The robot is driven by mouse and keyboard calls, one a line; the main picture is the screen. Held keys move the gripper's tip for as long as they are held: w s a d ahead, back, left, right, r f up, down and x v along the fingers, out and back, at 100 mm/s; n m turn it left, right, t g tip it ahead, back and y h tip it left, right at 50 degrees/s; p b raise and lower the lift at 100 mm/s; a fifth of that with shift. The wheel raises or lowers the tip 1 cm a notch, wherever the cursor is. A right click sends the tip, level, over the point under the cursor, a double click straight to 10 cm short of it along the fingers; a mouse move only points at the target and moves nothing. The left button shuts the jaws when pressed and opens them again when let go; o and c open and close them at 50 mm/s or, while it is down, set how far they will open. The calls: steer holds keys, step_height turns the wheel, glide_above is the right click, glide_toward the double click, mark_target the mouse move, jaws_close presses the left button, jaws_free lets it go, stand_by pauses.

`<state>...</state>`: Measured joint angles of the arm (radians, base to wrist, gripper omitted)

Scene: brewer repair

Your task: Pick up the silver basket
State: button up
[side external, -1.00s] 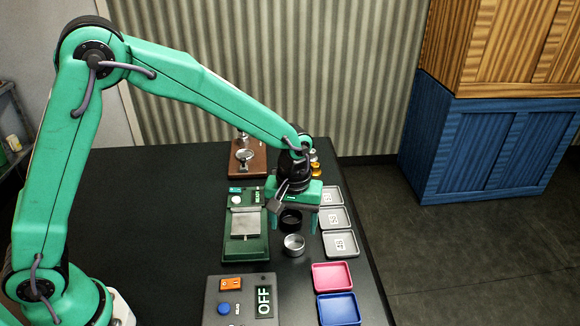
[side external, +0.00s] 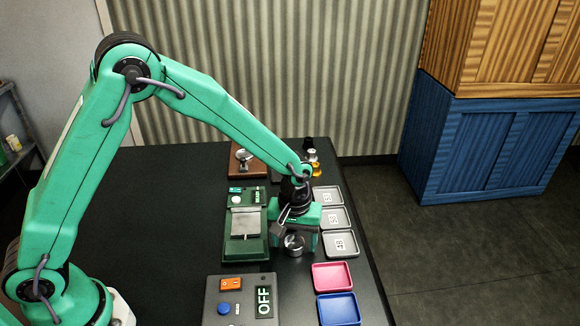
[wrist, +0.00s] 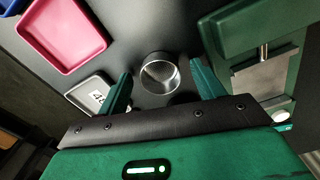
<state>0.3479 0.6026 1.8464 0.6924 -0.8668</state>
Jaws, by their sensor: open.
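The silver basket (side external: 294,245) is a small round metal cup standing on the dark table. It also shows in the wrist view (wrist: 160,75), upright and open at the top. My gripper (side external: 293,250) is low over the basket with its fingers spread to either side. In the wrist view my gripper (wrist: 163,85) is open, and the basket lies between and slightly beyond the two green fingertips, apart from both. The black cup seen earlier is hidden behind my gripper in the side view.
A green scale (side external: 245,225) stands close to the left. Grey numbered trays (side external: 341,256) line the right side, with a pink tray (side external: 332,288) and a blue tray (side external: 338,321) in front. A control box showing OFF (side external: 240,313) is at the front left.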

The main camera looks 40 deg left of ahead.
stand_by(0.4)
steer(key=c, duration=1.1)
steer(key=shift+r, duration=0.45)
step_height(320, 180, up, 3)
steer(key=shift+r, duration=0.1)
steer(key=s+d+r, duration=0.2)
steer(key=s, duration=0.1)
steer(key=s+d+r, duration=0.2)
steer(key=s+d, duration=0.1)
steer(key=s+d+r, duration=0.2)
steer(key=s+r, duration=0.1)
steer(key=shift+d, duration=0.15)
steer(key=shift+f, duration=0.1)
